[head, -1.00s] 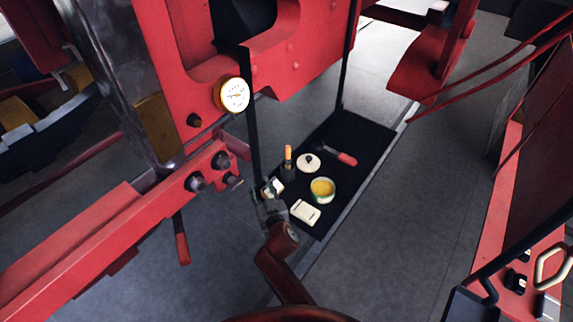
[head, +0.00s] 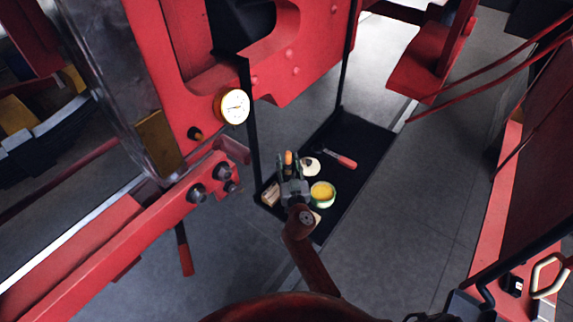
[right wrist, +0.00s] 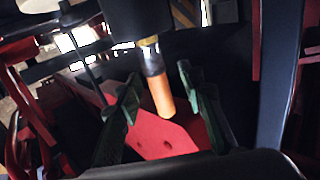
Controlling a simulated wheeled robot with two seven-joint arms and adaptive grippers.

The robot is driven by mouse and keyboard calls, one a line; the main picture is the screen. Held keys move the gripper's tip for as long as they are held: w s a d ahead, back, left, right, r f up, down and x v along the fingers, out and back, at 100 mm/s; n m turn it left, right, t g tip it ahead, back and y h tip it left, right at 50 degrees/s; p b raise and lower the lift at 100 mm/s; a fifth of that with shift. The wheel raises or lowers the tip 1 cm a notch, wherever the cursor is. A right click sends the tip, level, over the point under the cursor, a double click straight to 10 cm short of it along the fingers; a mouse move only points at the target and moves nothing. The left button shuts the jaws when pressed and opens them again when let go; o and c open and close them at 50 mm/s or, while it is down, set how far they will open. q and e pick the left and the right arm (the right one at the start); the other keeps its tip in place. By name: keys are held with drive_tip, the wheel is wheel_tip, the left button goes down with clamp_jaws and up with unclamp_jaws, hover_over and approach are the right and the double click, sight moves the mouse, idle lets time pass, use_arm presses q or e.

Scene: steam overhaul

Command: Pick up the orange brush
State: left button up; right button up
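The orange brush (head: 288,157) stands upright on the black tray (head: 362,137), its lower part hidden behind my gripper in the head view. In the right wrist view its orange handle (right wrist: 161,94) points toward the camera, between the two green fingers. My right gripper (head: 289,163) is open at the near side of the brush, with a finger to each side. In the right wrist view the gripper (right wrist: 160,88) shows gaps between handle and fingers. My left gripper is not in view.
Beside the brush are a white round lid (head: 310,166), a tin with yellow contents (head: 322,192), a red-handled tool (head: 342,160) and a pale block (head: 270,194). A black upright bar (head: 252,130) and red machinery with a gauge (head: 232,106) stand to the left.

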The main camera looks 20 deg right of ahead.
drive_tip(key=shift+w+f, duration=0.1)
drive_tip(key=shift+w, duration=0.3)
drive_tip(key=shift+a, duration=0.15)
drive_tip(key=shift+s+d+r, duration=0.2)
drive_tip(key=shift+s, duration=0.05)
drive_tip(key=shift+c, duration=0.3)
drive_tip(key=shift+d+f, duration=0.1)
drive_tip(key=shift+c, duration=0.8)
drive_tip(key=c, duration=0.3)
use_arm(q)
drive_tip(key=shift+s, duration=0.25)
use_arm(e)
clamp_jaws()
